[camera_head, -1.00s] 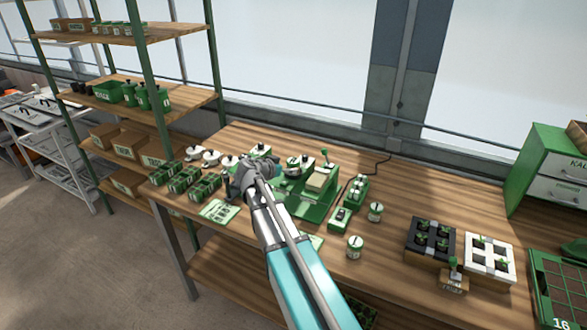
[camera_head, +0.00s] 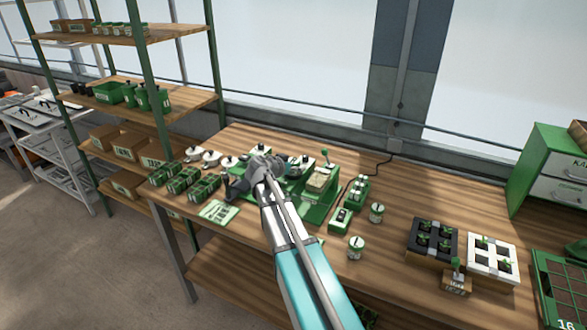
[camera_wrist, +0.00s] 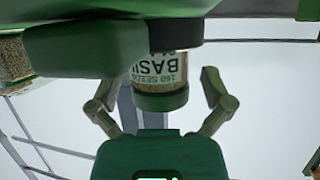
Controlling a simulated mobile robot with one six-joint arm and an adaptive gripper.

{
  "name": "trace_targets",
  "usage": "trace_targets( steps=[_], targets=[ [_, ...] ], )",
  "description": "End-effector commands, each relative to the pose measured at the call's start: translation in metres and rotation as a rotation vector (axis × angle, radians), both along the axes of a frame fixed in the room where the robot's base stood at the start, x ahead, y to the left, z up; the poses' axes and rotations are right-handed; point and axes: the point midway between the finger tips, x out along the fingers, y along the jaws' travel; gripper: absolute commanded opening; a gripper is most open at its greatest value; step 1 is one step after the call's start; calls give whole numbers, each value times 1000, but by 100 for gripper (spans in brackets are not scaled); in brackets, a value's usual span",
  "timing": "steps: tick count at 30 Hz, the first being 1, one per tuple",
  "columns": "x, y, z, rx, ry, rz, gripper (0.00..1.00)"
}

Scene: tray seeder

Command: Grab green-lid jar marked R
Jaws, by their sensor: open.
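In the wrist view, a jar (camera_wrist: 160,72) shows upside down, with a green band at its lower end and a label reading "160 SEEDS BASI…". No R can be read on it. My gripper (camera_wrist: 160,98) is open, its fingers spread to either side of the jar's picture; contact is not visible. In the head view, my gripper (camera_head: 236,188) is over the bench by the green seeder (camera_head: 318,208), partly hidden by my arm. Two small jars, one farther back (camera_head: 377,212) and one nearer (camera_head: 356,247), stand right of the seeder; their marks are too small to read.
Green trays (camera_head: 185,180) and a printed card (camera_head: 218,211) lie at the bench's left. A black tray (camera_head: 433,239) and white tray (camera_head: 492,258) with seedlings stand at the right. A green drawer cabinet (camera_head: 553,165) is at the far right.

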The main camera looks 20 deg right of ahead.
Motion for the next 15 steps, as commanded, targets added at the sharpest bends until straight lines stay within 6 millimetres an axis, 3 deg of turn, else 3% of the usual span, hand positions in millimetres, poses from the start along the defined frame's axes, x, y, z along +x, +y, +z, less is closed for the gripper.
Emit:
trace_targets(
  steps=[2,15],
  targets=[
    [0,0,0,0,0,0,96],
    [0,0,0,0,0,0,17]
  ],
)
